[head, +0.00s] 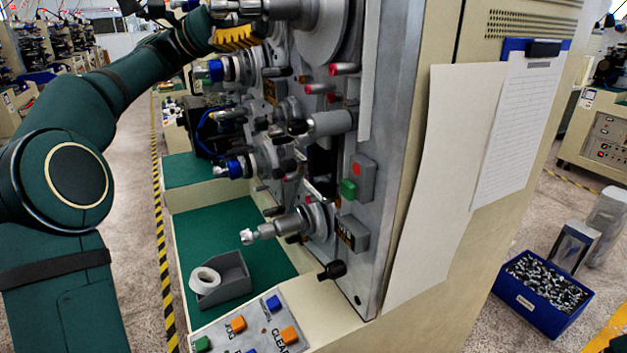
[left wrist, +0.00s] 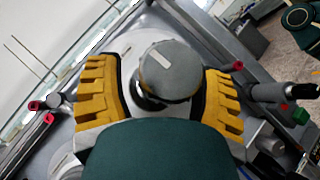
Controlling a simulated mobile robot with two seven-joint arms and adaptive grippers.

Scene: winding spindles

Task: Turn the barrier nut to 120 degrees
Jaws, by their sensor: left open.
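In the left wrist view a round grey knob with a pale mark on its face (left wrist: 170,72) stands in front of a large pale disc; it looks like the barrier nut, but I cannot be sure. My left gripper (left wrist: 160,92) is open, with one yellow ridged finger on each side of the knob and visible gaps between. In the head view the yellow finger of my left gripper (head: 236,38) shows at the top, beside the upper spindle (head: 262,8). Most of the gripper and the knob's face are hidden there. My right gripper is not in view.
Several lower spindles and pins project from the machine's grey plate (head: 375,230). Below are a green shelf (head: 185,215), a grey tray with a white roll (head: 232,285) and a button panel (head: 250,330). A blue box of metal parts (head: 520,310) stands on the floor.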

